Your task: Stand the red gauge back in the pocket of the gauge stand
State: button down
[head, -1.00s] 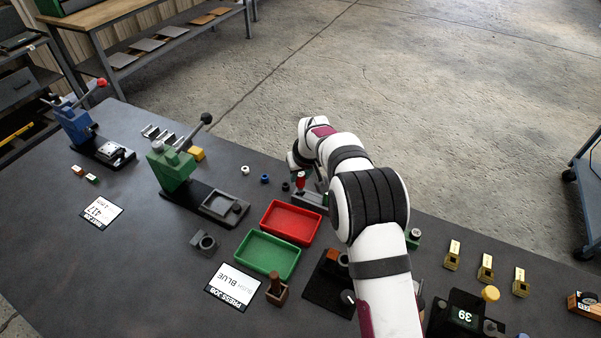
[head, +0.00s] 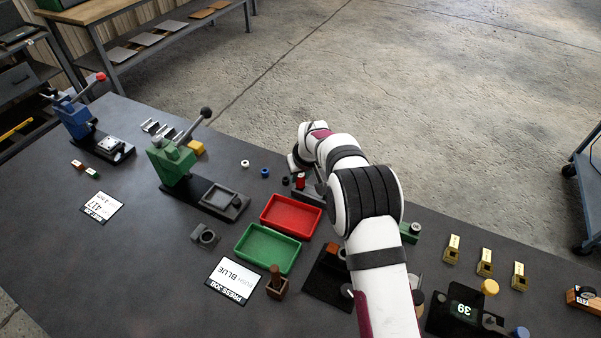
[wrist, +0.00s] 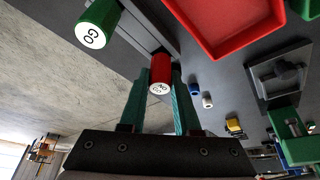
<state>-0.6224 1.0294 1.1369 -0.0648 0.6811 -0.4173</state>
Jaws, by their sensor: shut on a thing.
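The red gauge (wrist: 160,72) is between the two fingers of my gripper (wrist: 158,105) in the wrist view, its white marked end facing the camera. My gripper is shut on it. In the head view the red gauge (head: 300,181) shows upright at the grey gauge stand (head: 309,196), beside my wrist. The stand (wrist: 150,38) runs behind the gauge in the wrist view. Its pocket is hidden, so I cannot tell whether the gauge's far end is inside it. A green gauge marked GO (wrist: 97,25) is at the stand, left of the red one.
A red tray (head: 290,217) and a green tray (head: 267,248) lie close to the stand. Blue (head: 265,172) and white (head: 245,163) bushings stand nearby. A green press (head: 172,163) is farther left. My arm covers part of the bench.

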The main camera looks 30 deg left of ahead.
jog(key=c, duration=0.5)
grip_release()
jog(key=shift+f, duration=0.1)
jog(key=shift+c, duration=0.2)
jog(key=v, duration=1.5)
jog(key=shift+r, duration=0.4)
jog(key=shift+s+d, duration=0.1)
jog(key=s+d+r+m+g+h, duration=0.1)
jog(key=s+d+r+m, duration=0.3)
jog(key=d, duration=0.5)
jog(key=s+d+r+m, duration=0.2)
jog(key=s+d, duration=0.4)
jog(key=d, duration=0.3)
jog(key=s+d+f+m+g, duration=0.1)
jog(key=s+d+m, duration=0.3)
jog(key=s, duration=0.6)
jog(key=s+d+f+m+g, duration=0.1)
jog(key=s+d+m, duration=0.3)
jog(key=s, duration=0.7)
jog(key=d+f, duration=0.1)
jog(key=d, duration=0.1)
jog(key=shift+s+d+f+m, duration=0.2)
jog(key=shift+d+f+m, duration=0.1)
jog(key=shift+d, duration=0.1)
